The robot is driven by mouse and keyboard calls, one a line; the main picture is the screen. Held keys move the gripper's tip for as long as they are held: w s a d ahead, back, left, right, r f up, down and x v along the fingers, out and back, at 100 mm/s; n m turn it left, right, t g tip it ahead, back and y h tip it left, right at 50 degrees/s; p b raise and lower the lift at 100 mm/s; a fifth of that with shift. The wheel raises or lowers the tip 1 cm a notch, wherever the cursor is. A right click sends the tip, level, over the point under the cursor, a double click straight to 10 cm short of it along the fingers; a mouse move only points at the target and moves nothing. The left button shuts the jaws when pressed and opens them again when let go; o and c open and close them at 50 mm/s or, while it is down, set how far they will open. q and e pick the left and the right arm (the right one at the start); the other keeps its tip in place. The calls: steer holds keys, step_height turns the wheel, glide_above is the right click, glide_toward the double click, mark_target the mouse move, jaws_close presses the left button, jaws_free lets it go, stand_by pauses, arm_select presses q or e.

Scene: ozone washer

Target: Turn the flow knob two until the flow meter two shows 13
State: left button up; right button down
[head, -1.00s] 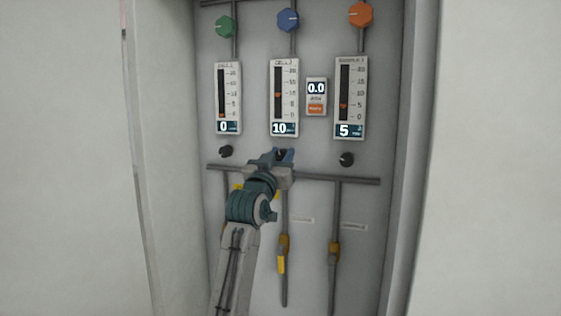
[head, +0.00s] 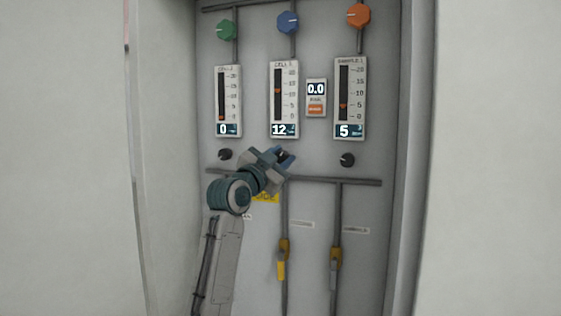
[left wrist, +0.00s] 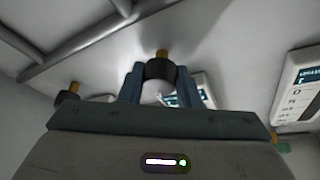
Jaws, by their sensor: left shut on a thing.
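Flow meter two (head: 284,99) is the middle of three upright meters in the head view. Its display reads 12 and its orange marker sits in the upper half of the scale. My left gripper (head: 281,156) is just below it, shut on flow knob two. In the left wrist view the dark knob (left wrist: 161,71) on its brass stem sits between the two blue fingers of the left gripper (left wrist: 163,85). In the head view the fingers largely hide this knob. My right gripper is in neither view.
The left meter (head: 228,101) reads 0 and the right meter (head: 350,98) reads 5. Dark knobs sit below them at left (head: 225,155) and right (head: 347,160). A small display (head: 316,97) reads 0.0. A horizontal pipe (head: 335,181) runs below the knobs. Cabinet walls flank the panel.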

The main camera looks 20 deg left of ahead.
arm_select(q)
steer(key=shift+f, duration=0.15)
steer(key=o, duration=0.9)
steer(key=shift+o, duration=0.3)
steer(key=shift+s+a+f+b, duration=0.1)
steer(key=shift+s+f+b, duration=0.1)
steer(key=shift+s+b, duration=0.2)
steer(key=b+v, duration=0.4)
steer(key=v, duration=0.6)
steer(key=shift+r+b, duration=0.15)
steer(key=shift+b, duration=0.25)
